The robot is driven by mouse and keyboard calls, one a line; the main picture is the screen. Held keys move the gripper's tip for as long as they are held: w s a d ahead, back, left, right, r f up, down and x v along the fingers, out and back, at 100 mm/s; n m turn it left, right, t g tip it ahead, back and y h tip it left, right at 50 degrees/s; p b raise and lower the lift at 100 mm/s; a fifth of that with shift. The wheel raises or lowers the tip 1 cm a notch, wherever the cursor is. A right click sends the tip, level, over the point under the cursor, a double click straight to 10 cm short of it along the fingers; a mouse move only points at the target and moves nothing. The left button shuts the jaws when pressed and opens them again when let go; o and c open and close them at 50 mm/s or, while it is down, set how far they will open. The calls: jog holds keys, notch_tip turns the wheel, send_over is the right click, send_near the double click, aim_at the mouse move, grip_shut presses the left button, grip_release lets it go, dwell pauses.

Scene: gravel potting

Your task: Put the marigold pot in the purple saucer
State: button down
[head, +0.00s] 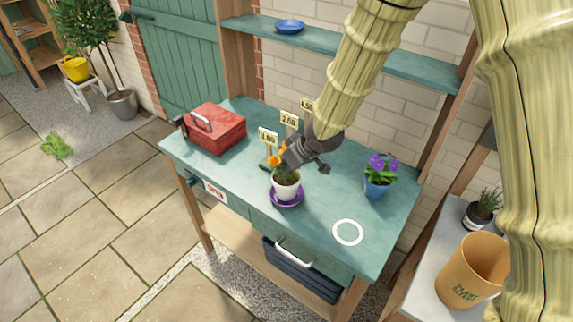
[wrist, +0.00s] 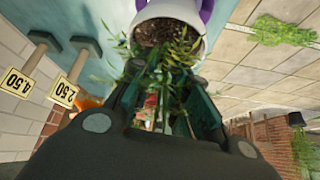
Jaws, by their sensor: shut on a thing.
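The marigold pot (head: 286,187) is a white pot with green foliage and an orange bloom (head: 275,160). It is upright over the purple saucer (head: 288,203) on the green bench, its base within the saucer's rim. I cannot tell whether it touches the saucer. My gripper (head: 290,165) reaches down from the upper right and is shut on the plant just above the pot. In the wrist view, the foliage lies between the fingers (wrist: 165,85), the pot's white rim (wrist: 193,30) is beyond them, and a purple edge of the saucer (wrist: 206,9) shows behind.
A red toolbox (head: 213,130) is at the bench's left. Price signs (head: 289,119) stand behind the pot. A shelf (head: 345,54) spans the back.

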jog(key=shift+f, duration=0.55)
jog(key=c, duration=1.4)
grip_release()
jog(key=shift+o, duration=0.2)
jog(key=shift+r, duration=0.35)
jog(key=b+v, duration=0.1)
jog(key=v, duration=1.1)
jog(key=shift+b, duration=0.3)
